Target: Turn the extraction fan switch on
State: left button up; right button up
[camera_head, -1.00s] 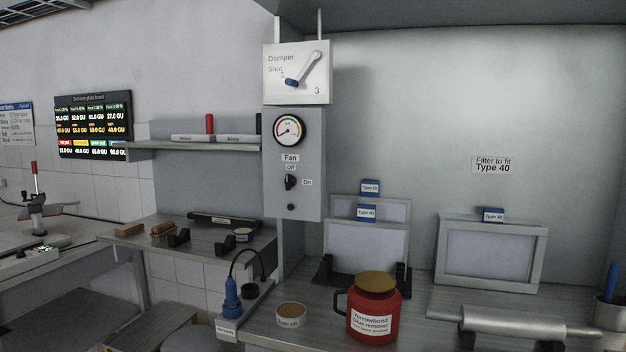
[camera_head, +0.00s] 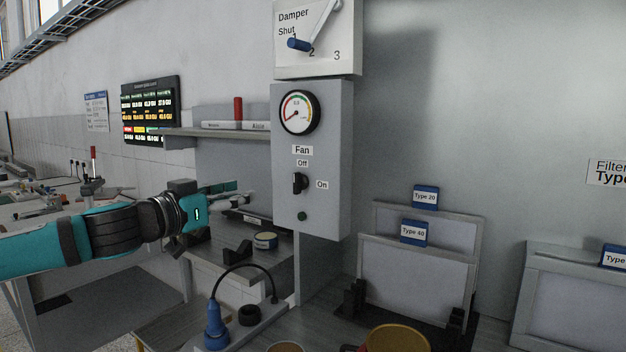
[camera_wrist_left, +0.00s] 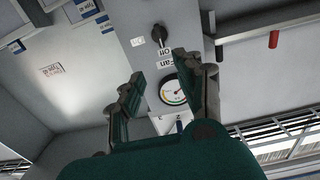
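The fan switch (camera_head: 300,183) is a black knob on a grey control box (camera_head: 335,150), with "Off" above it and "On" to its right. The knob looks upright, towards "Off". My left gripper (camera_head: 244,193) is left of the box at about the knob's height, apart from the switch. In the left wrist view, the picture is upside down; the fingers of my left gripper (camera_wrist_left: 158,66) are spread with nothing between them, and the switch (camera_wrist_left: 158,33) shows beyond their tips. My right gripper is not in view.
Above the knob are a round gauge (camera_head: 299,113) and the damper panel (camera_head: 318,55) with its blue-ended lever. A small round lamp (camera_head: 302,216) sits below the knob. A shelf (camera_head: 215,132) juts out left of the box, above my left gripper. Framed screens (camera_head: 415,270) stand at right.

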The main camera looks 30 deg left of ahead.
pick_arm(q)
jog(key=w+p, duration=0.3)
jog(key=p, duration=0.6)
send_near(294, 179)
jog(key=w+p, duration=0.1)
jog(key=w, duration=0.1)
jog(key=w+p, duration=0.2)
jog(key=w, duration=0.1)
jog(key=w+p, duration=0.2)
jog(key=w, duration=0.1)
jog(key=shift+d+r, duration=0.2)
jog(key=shift+d, duration=0.1)
jog(key=shift+w+d+f, duration=0.1)
jog(key=shift+w+f, duration=0.1)
jog(key=shift+w, duration=0.25)
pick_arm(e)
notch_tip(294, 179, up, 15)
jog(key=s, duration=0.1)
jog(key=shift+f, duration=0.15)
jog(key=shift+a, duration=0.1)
pick_arm(q)
jog(key=c, duration=0.6)
grip_shut()
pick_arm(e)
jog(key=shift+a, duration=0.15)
